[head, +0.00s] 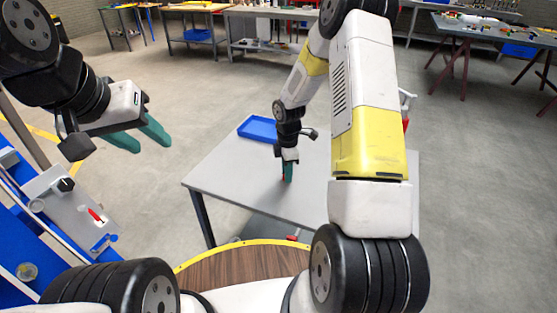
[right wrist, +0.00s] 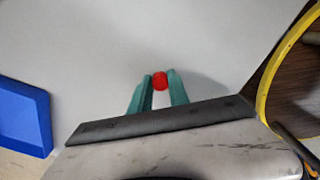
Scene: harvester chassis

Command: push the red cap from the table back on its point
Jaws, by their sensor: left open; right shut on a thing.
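The red cap (right wrist: 160,81) shows in the right wrist view between the green fingertips of my right gripper (right wrist: 160,85). The right gripper is shut on it, low over the grey table (head: 225,185). My left gripper (head: 143,138) is open and empty, out to the left above the floor. The chassis (head: 62,205) is at the lower left with a small red part (head: 96,215) on it. I cannot tell which spot is the cap's point.
A blue tray (head: 257,128) lies at the table's back edge; it also shows in the right wrist view (right wrist: 22,118). The table is mostly clear around the right gripper. Workbenches (head: 270,14) stand far back across open floor.

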